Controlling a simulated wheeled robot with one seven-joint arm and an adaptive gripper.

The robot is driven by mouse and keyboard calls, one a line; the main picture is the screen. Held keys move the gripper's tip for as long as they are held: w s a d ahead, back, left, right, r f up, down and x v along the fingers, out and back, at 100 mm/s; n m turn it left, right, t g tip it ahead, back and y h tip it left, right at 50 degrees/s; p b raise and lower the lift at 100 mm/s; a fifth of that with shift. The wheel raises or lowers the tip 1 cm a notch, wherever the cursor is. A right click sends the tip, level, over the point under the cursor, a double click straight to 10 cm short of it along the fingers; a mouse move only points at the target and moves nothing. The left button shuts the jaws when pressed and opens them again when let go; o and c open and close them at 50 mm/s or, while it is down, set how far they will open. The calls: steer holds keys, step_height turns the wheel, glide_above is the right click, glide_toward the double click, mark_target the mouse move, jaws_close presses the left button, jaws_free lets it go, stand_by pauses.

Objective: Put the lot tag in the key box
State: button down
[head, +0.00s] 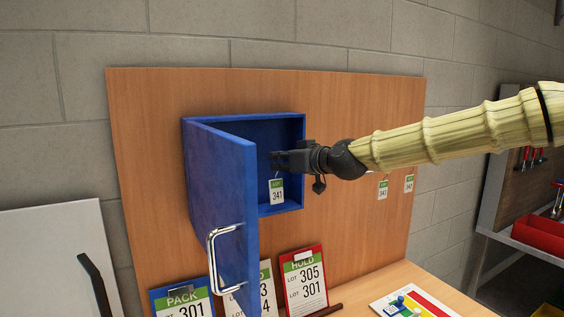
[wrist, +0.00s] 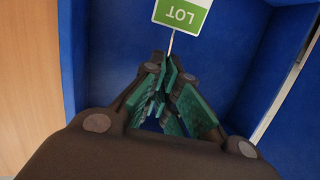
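The blue key box (head: 300,165) is mounted on the wooden board, and its blue door (head: 222,190) with a silver handle stands open to the left. My gripper (head: 273,160) reaches in from the right at the box opening. Its fingertips (wrist: 170,62) are together on the string of the lot tag. The lot tag (head: 277,192), white with a green top and the number 341, hangs below the fingers before the box's blue interior. It also shows at the top of the wrist view (wrist: 183,14). Any hook inside is hidden from view.
Two more tags (head: 383,188) hang on the board to the right, under my arm. Clipboards marked PACK (head: 183,302) and HOLD (head: 304,280) lean below the box. A colourful card (head: 425,304) lies on the ledge. A red bin (head: 538,235) is at far right.

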steer(key=shift+w+a+f+p, duration=0.1)
steer(key=shift+w+a+p, duration=0.2)
steer(key=shift+w, duration=0.55)
steer(key=shift+w+a+f+p, duration=0.15)
steer(key=shift+w+a, duration=0.2)
steer(key=shift+w, duration=0.45)
steer(key=shift+f+b, duration=0.85)
steer(key=shift+f, duration=0.1)
steer(key=c, duration=1.6)
jaws_free()
steer(key=shift+o, duration=0.2)
